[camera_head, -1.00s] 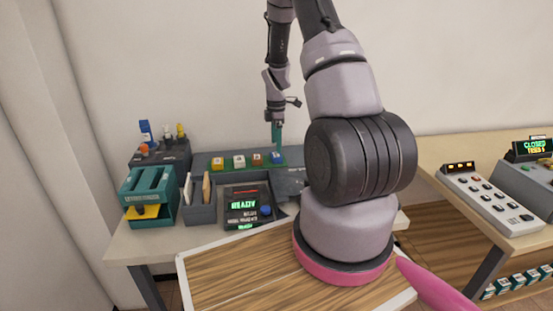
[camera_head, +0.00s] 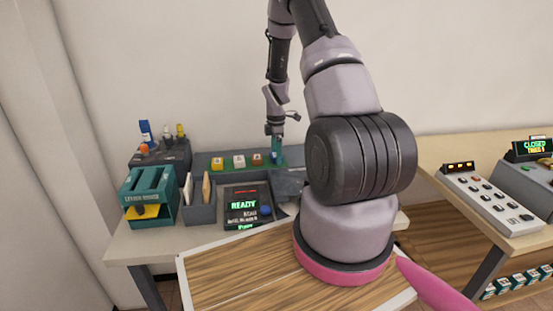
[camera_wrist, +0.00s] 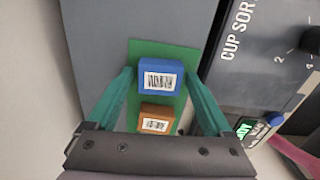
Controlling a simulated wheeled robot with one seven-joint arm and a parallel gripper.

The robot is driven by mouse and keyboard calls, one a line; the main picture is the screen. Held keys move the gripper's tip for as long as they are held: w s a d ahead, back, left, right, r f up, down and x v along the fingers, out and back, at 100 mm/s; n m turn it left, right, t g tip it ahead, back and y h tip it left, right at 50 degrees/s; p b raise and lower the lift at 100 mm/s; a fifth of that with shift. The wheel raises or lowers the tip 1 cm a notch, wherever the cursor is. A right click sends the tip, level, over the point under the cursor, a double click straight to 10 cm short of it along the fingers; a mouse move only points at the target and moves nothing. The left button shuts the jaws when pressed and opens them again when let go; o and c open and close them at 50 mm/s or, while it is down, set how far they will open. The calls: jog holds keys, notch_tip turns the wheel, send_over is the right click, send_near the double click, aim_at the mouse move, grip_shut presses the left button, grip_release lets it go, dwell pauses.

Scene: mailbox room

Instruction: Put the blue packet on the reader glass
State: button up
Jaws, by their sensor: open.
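The blue packet (camera_wrist: 158,77) with a barcode label lies on a green strip on the grey rear shelf in the wrist view. My gripper (camera_wrist: 160,84) is open, its two green fingers on either side of the blue packet, apart from it. In the head view my gripper (camera_head: 276,152) is low over the right end of the green strip and hides the blue packet. A dark reader (camera_head: 243,208) with a lit READY display stands at the front of the desk. I cannot clearly make out its glass.
A brown packet (camera_wrist: 155,118) lies close beside the blue one; it also shows in the head view (camera_head: 257,160), left of my gripper, near white and yellow packets. The CUP SORT panel (camera_wrist: 262,55) rises close to the right finger. Slotted trays and a teal letter box (camera_head: 148,196) stand left.

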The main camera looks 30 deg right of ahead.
jog(key=shift+c, duration=0.3)
jog(key=c, duration=1.2)
jog(key=shift+r, duration=2.3)
jog(key=shift+a, duration=0.15)
